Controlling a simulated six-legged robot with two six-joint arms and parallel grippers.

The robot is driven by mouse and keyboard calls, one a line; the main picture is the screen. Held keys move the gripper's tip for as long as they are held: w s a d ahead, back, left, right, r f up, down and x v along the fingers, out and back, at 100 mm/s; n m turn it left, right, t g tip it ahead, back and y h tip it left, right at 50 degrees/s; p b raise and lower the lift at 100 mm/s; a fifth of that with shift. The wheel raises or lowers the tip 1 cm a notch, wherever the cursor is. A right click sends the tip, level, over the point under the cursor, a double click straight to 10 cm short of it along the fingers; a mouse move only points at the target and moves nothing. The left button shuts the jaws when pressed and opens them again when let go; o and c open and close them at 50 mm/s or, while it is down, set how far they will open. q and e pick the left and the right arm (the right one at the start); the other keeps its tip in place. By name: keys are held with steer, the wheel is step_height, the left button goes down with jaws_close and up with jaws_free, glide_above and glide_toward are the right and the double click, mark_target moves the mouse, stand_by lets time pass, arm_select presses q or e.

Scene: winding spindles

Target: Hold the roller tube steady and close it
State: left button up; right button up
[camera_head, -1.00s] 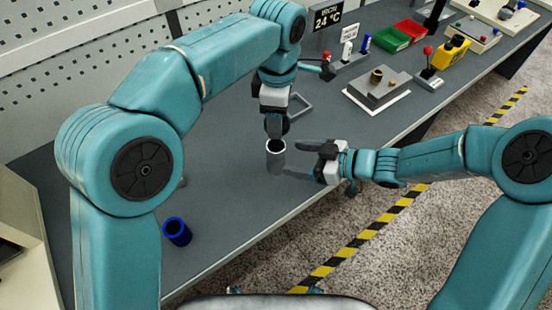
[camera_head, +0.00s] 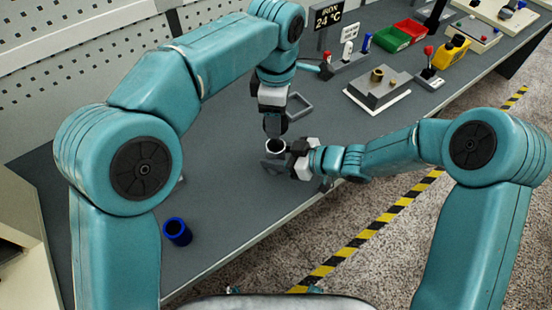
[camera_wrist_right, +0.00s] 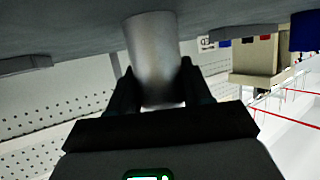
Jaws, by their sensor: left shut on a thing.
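The roller tube (camera_head: 275,146), a grey cylinder with a pale open rim, stands upright on the bench. It also shows in the right wrist view (camera_wrist_right: 152,50), seen upside down. My left gripper (camera_head: 276,134) is shut on the tube at its back, from above; its fingertips are partly hidden. My right gripper (camera_head: 274,162) is low at the tube's front right. In the right wrist view its fingers (camera_wrist_right: 158,92) stand apart on either side of the tube; whether they touch it is unclear. A blue open-ended cylinder (camera_head: 176,231) stands apart at the front left.
A grey square frame (camera_head: 298,106) lies behind the tube. A grey block on a white plate (camera_head: 378,92), a red-knobbed lever (camera_head: 429,75) and green (camera_head: 390,38) and red (camera_head: 410,28) bins are farther right. The bench (camera_head: 225,190) is clear between the blue cylinder and the tube.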

arm_select(q)
glide_above(276, 157)
steer(key=w, duration=0.2)
steer(key=shift+w+f, duration=0.15)
steer(key=shift+f, duration=2.4)
steer(key=shift+f, duration=0.1)
steer(key=shift+f, duration=0.8)
steer(key=shift+f, duration=0.55)
steer(key=m, duration=0.4)
steer(key=shift+m, duration=0.4)
steer(key=m, duration=0.5)
